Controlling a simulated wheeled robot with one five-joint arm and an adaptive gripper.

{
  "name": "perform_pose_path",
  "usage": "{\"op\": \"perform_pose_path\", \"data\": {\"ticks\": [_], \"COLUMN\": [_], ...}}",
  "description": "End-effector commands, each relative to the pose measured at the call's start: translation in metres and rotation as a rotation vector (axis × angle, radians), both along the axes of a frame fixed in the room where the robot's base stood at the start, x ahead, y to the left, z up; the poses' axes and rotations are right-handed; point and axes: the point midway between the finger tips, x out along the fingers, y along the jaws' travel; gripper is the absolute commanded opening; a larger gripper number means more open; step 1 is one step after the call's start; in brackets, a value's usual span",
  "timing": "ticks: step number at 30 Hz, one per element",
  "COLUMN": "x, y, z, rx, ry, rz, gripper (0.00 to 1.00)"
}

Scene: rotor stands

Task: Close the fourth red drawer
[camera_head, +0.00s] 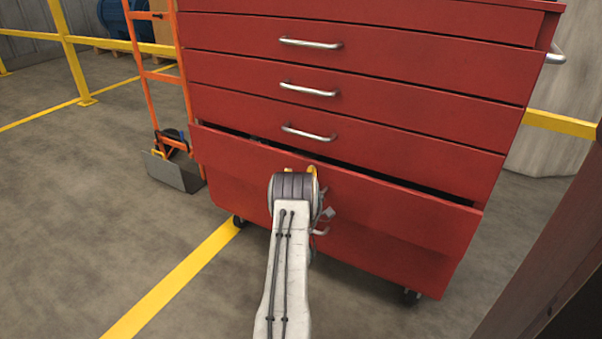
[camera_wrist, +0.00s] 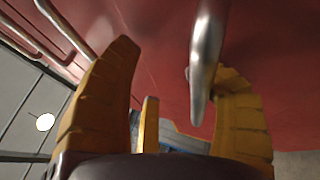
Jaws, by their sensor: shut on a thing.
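The red drawer (camera_head: 400,207) below the three drawers with visible bar handles stands partly pulled out. A dark gap shows along its top edge. My gripper (camera_head: 315,172) is at the middle of its front, mostly hidden behind my wrist in the head view. In the wrist view, my gripper's yellow fingers (camera_wrist: 180,90) stand on either side of a silver bar handle (camera_wrist: 206,55), which lies near the right finger. The gripper is shut on this handle. Red drawer front (camera_wrist: 165,45) fills the background there. Most of the handle is hidden in the head view.
The red cabinet's upper drawers (camera_head: 350,63) look shut. An orange hand truck (camera_head: 146,75) stands close on the left, with a yellow railing (camera_head: 66,45) behind. A brown slanted surface (camera_head: 550,235) fills the lower right.

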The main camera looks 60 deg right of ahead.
Motion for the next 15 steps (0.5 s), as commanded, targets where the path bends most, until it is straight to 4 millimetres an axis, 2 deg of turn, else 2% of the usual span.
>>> {"op": "perform_pose_path", "data": {"ticks": [1,15], "x": [-0.006,-0.016], "y": [0.001,0.024], "z": [0.006,-0.013], "rx": [-0.019,-0.01], "ry": [-0.005,-0.002], "rz": [-0.01,-0.008], "gripper": [0.47,0.47]}}
